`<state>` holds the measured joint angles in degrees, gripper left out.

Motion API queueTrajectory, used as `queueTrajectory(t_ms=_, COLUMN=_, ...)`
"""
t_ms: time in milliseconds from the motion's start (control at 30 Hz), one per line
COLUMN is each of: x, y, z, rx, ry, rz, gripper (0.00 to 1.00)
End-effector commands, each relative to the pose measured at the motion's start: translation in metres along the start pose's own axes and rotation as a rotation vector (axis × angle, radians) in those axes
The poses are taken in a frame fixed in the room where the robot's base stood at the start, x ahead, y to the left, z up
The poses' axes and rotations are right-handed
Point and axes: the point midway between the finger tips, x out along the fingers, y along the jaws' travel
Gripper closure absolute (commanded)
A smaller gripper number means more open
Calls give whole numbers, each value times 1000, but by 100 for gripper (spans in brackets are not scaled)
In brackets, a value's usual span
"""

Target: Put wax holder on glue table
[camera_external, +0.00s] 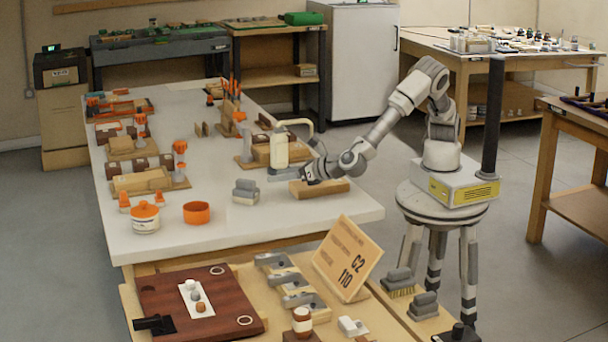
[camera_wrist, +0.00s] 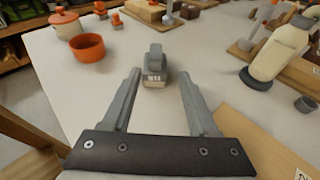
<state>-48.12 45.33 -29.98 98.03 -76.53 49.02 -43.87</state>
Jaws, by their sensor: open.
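A small grey two-part block with a pale label, which looks like the wax holder (camera_external: 245,191), stands on the white-topped table (camera_external: 225,235). In the wrist view the wax holder (camera_wrist: 154,68) is straight ahead, just beyond and between the fingertips, touching neither finger. My gripper (camera_external: 276,174) is to its right and low over the table; in the wrist view my gripper (camera_wrist: 160,80) is open and empty. I cannot tell which table is the glue table; a cream bottle with a handle (camera_external: 279,150) stands on the white one.
A wooden block (camera_external: 320,188) lies below my wrist. An orange bowl (camera_external: 196,213) and an orange-lidded jar (camera_external: 145,217) stand to the left. A lower bench in front holds a dark red board (camera_external: 195,300) and a sign (camera_external: 347,258). The white table's front is clear.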

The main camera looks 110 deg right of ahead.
Motion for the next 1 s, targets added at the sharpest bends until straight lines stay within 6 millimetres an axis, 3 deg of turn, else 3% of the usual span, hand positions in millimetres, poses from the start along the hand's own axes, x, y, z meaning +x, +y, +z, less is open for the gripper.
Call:
queueTrajectory(t_ms=233, x=1, y=-78, z=32, rx=378, ry=178, rz=-174, gripper=40)
queueTrajectory(t_ms=467, x=-26, y=-160, z=52, rx=838, ry=367, rz=-377, gripper=40)
queueTrajectory(t_ms=700, x=-76, y=-226, z=66, rx=1285, ry=523, rz=-564, gripper=40)
queueTrajectory(t_ms=1000, x=-154, y=-287, z=71, rx=1801, ry=674, rz=-764, gripper=40)
